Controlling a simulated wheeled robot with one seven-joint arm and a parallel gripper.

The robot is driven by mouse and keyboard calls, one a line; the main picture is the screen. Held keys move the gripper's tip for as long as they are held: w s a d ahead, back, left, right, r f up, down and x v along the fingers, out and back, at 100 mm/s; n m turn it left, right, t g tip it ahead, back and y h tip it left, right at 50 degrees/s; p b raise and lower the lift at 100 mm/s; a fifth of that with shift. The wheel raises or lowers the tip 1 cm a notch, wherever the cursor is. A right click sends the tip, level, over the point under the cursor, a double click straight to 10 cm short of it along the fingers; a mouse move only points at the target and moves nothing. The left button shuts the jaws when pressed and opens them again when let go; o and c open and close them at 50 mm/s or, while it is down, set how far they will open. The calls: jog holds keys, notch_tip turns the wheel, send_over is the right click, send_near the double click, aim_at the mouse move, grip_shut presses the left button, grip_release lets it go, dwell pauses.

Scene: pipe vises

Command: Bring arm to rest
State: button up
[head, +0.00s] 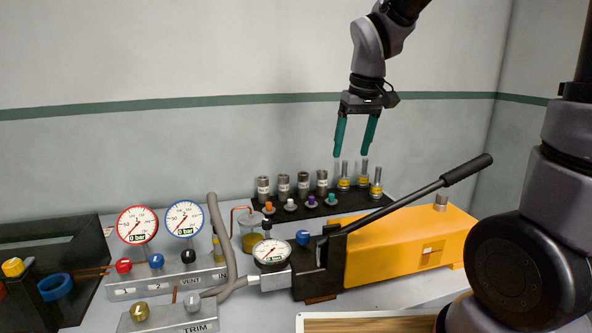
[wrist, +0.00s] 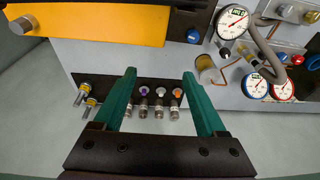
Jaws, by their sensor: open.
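My gripper (head: 354,137) hangs from my arm, pointing down, with its two green fingers apart and nothing between them. In the head view it is above and behind the black fitting rack (head: 393,205), in the air in front of the wall. In the wrist view my gripper (wrist: 163,82) points toward the rack, and several fittings with coloured tips (wrist: 160,95) show between the fingers, farther off. I see no contact between the fingers and any object.
A yellow pump (head: 400,245) with a long black lever (head: 410,203) stands right of centre. Two gauges, red-rimmed (head: 137,225) and blue-rimmed (head: 185,219), stand on a valve block at left. A black bin (head: 75,245) is far left. The air around my gripper is clear.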

jog(key=s+d+r+m+t+y, duration=0.1)
jog(key=s+d+r+m+t, duration=0.3)
jog(key=s+d+r+m, duration=0.3)
jog(key=s+d+r, duration=0.3)
jog(key=s+d, duration=0.1)
jog(key=d, duration=0.1)
jog(key=shift+t, duration=0.4)
jog(key=shift+a, duration=0.15)
